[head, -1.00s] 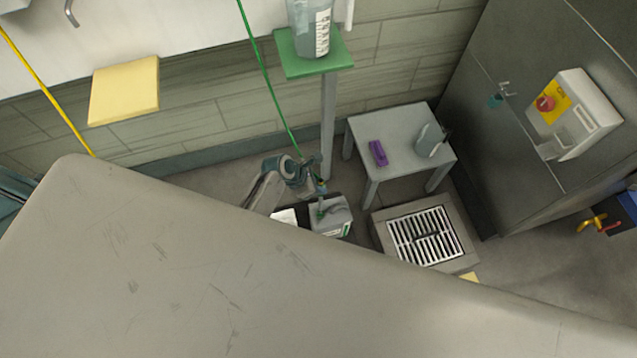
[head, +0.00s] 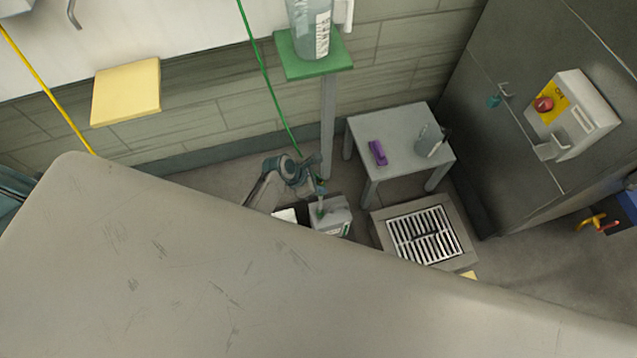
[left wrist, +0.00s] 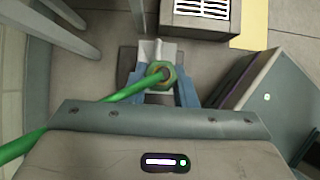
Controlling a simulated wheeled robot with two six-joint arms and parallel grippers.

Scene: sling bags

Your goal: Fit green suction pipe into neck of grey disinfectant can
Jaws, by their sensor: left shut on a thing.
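The grey disinfectant can (head: 335,214) stands on the floor beyond the bench edge in the head view, with part of its side hidden by the bench. My left gripper (head: 319,187) is just above the can's top. It is shut on the green suction pipe (left wrist: 120,95), which enters from the left in the left wrist view and ends in a green ring between the fingers (left wrist: 158,78). A pale grey shape, likely the can's top (left wrist: 150,50), shows just beyond. I cannot tell whether the pipe's lower end is in the neck. My right gripper is not in view.
A bench top (head: 180,270) fills the foreground. A floor drain (head: 426,236) and a small grey table (head: 385,125) with a purple item (head: 378,152) and a jug (head: 430,140) stand to the right. A green stand (head: 310,65) holds a clear bottle behind.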

